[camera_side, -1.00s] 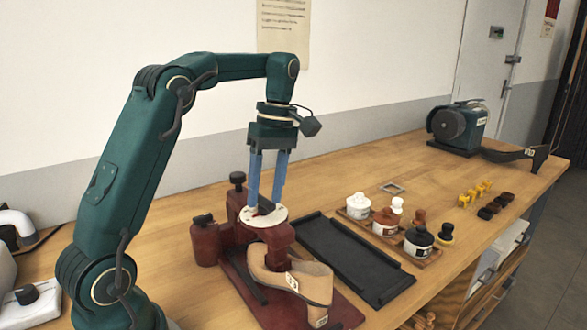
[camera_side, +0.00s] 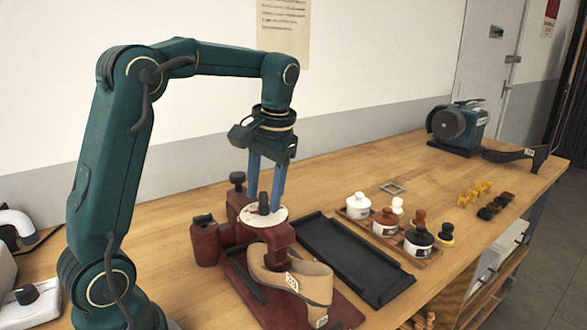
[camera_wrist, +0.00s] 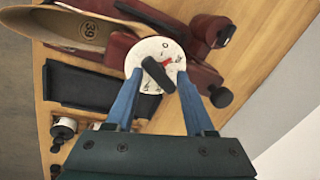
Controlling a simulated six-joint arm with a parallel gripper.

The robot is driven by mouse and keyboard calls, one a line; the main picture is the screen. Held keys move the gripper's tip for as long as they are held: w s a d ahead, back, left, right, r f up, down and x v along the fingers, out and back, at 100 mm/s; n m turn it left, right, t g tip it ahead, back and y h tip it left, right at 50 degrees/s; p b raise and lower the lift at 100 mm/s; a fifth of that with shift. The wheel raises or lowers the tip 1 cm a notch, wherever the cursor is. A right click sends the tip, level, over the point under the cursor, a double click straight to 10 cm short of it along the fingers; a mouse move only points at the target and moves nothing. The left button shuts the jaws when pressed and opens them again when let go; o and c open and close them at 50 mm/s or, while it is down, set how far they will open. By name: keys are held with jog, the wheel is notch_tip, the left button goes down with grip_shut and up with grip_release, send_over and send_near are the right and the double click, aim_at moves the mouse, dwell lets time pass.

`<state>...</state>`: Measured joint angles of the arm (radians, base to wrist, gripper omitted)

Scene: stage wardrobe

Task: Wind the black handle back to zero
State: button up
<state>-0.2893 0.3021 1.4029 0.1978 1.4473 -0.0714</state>
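The black handle (camera_side: 263,203) stands up on the round white dial (camera_side: 245,214) of a dark red shoe-stretching machine. In the wrist view the black handle (camera_wrist: 152,75) lies between my two blue fingertips, with space visible on both sides. A red pointer and a 0 mark show on the dial (camera_wrist: 151,46) in that view; the handle's exact angle against the scale is hard to read. My gripper (camera_side: 265,190) is open, pointing down over the dial, its fingers apart around the handle. It also shows in the wrist view (camera_wrist: 159,76).
A tan shoe (camera_side: 290,284) numbered 39 sits on the machine's front. A black knob (camera_side: 237,180) rises behind the dial. A black tray (camera_side: 350,260) lies to the right, then several lidded jars (camera_side: 385,222). A green motor (camera_side: 458,127) stands at the far right.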

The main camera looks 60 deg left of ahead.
jog(key=m, duration=0.3)
jog(key=m+t, duration=0.1)
jog(key=m, duration=0.3)
jog(key=shift+s+a, duration=0.15)
jog(key=shift+s, duration=0.05)
jog(key=m, duration=0.3)
jog(key=m+t, duration=0.1)
jog(key=m, duration=0.2)
jog(key=shift+a+m+t+h, duration=0.1)
jog(key=shift+m+t+h, duration=0.2)
jog(key=shift+m, duration=0.1)
jog(key=r, duration=0.5)
jog(key=shift+s+d+r, duration=0.15)
jog(key=shift+s+d, duration=0.15)
jog(key=shift+s, duration=0.1)
jog(key=s+d+f+n+t+h, duration=0.1)
jog(key=s+d+f+n+t, duration=0.2)
jog(key=s+d+f+n, duration=0.3)
jog(key=shift+s+d+n+t, duration=0.4)
jog(key=shift+s+d+n, duration=1.45)
jog(key=shift+d, duration=1.2)
jog(key=shift+s+m, duration=0.2)
jog(key=shift+m, duration=0.05)
jog(key=shift+c, duration=0.4)
